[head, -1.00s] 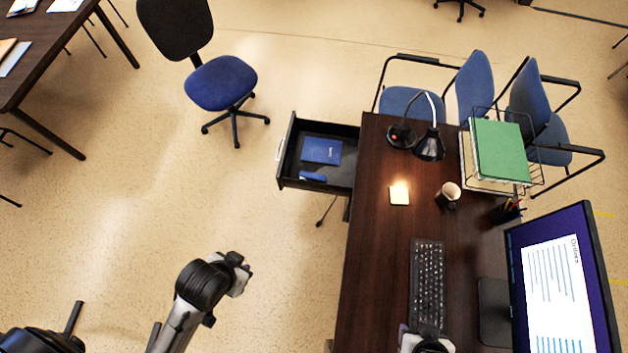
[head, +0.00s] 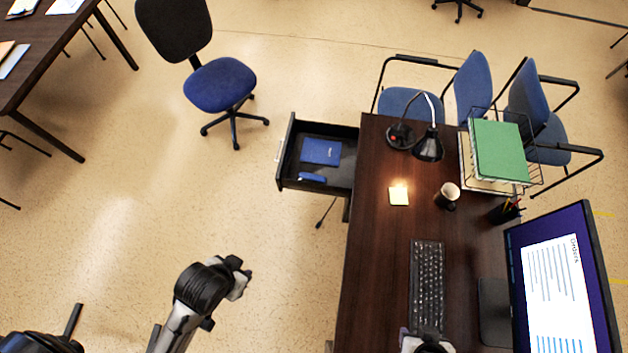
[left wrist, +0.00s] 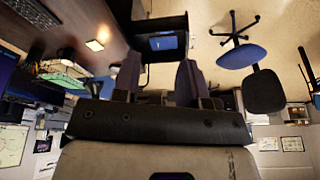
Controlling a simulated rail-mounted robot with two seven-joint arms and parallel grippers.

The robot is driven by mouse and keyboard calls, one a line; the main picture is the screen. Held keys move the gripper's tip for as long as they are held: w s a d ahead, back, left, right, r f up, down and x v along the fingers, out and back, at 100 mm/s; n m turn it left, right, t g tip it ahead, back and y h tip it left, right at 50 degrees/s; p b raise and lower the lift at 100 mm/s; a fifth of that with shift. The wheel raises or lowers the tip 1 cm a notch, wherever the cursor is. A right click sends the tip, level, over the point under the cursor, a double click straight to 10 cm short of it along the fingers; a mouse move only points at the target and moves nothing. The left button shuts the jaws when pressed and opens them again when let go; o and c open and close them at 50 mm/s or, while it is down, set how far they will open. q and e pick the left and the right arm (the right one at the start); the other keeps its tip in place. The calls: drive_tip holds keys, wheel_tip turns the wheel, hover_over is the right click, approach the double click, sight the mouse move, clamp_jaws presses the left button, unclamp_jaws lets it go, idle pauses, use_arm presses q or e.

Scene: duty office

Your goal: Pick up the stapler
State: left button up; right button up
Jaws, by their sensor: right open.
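The stapler (head: 312,178) is a small blue object lying in the open drawer (head: 287,183), near its front side in the head view. A larger blue book (head: 321,151) lies behind it. My left gripper (head: 240,275) is well apart from the drawer, below and left of it in the head view. In the left wrist view its two fingers (left wrist: 159,78) are spread with nothing between them, and the drawer shows beyond them. I cannot make out the stapler there. My right gripper (head: 427,344) is open at the bottom edge, by the keyboard's near end, partly cut off.
The dark desk (head: 380,240) holds a keyboard (head: 427,280), monitor (head: 555,285), mug (head: 447,196), yellow notes (head: 398,195), lamp (head: 428,146), pen holder (head: 506,211) and green folder (head: 499,151). A blue swivel chair (head: 220,84) stands left of the drawer. The floor before the drawer is clear.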

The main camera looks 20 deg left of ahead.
use_arm(q)
drive_tip(key=o, duration=0.5)
